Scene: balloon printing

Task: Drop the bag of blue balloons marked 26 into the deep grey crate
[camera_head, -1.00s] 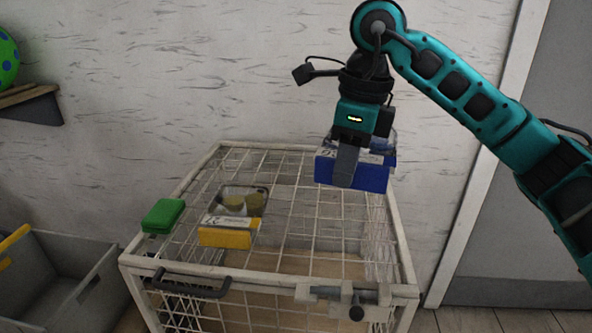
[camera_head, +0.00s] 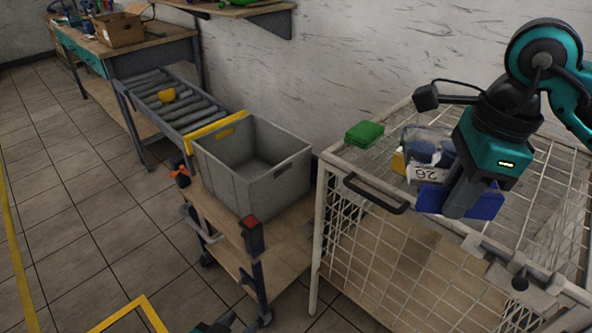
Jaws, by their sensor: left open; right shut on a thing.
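The deep grey crate (camera_head: 277,182) stands left of the cage on a low trolley. It is open at the top and its visible inside looks empty. A small part of my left gripper (camera_head: 228,322) shows at the bottom edge, open, low in front of the trolley; most of it is cut off.
A roller conveyor (camera_head: 180,100) with a yellow item lies behind the crate at left. A workbench stands further back. Tiled floor at left is clear.

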